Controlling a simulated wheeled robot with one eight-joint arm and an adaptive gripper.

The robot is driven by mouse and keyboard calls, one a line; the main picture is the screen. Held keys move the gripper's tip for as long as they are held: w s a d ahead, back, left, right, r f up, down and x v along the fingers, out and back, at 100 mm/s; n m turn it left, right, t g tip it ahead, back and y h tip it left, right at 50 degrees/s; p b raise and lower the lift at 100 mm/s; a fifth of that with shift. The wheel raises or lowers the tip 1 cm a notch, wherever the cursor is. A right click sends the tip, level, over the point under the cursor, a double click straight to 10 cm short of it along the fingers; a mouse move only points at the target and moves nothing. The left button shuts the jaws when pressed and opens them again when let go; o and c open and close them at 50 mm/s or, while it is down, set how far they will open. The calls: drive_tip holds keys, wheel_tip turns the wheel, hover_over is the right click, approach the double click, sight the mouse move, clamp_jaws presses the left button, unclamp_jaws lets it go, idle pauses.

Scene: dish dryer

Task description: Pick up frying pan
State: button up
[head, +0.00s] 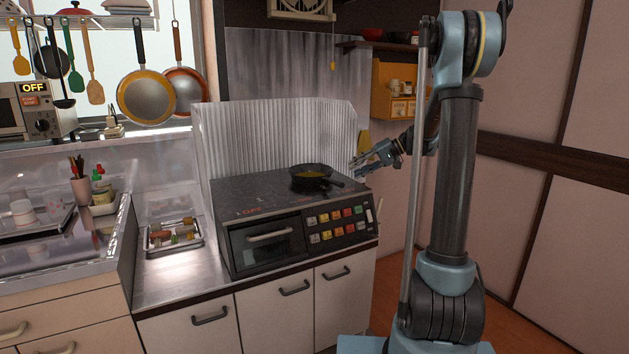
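A small black frying pan (309,172) sits on the dark stovetop (254,190), near its right back part. Its short handle points right and toward the front. Something yellowish shows inside the pan. My gripper (355,170) is to the right of the pan, slightly above the stovetop's right edge, with its fingers pointing left toward the pan. The fingers look spread apart with nothing between them, and they appear apart from the pan. Two larger pans, one with a yellow rim (147,95) and one reddish (185,88), hang at the back left.
A corrugated metal guard (277,140) stands behind and beside the stovetop. A tray of food (173,235) lies on the counter to the left. An orange wall shelf (396,90) hangs behind my arm. The stovetop's left part is clear.

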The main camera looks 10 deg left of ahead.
sight(332, 181)
drive_tip(key=x, duration=0.6)
drive_tip(key=shift+a+f, duration=0.15)
drive_tip(key=shift+s+x, duration=0.2)
drive_tip(key=shift+x, duration=1.1)
drive_tip(key=shift+s+x, duration=0.2)
drive_tip(key=shift+x, duration=1.1)
clamp_jaws()
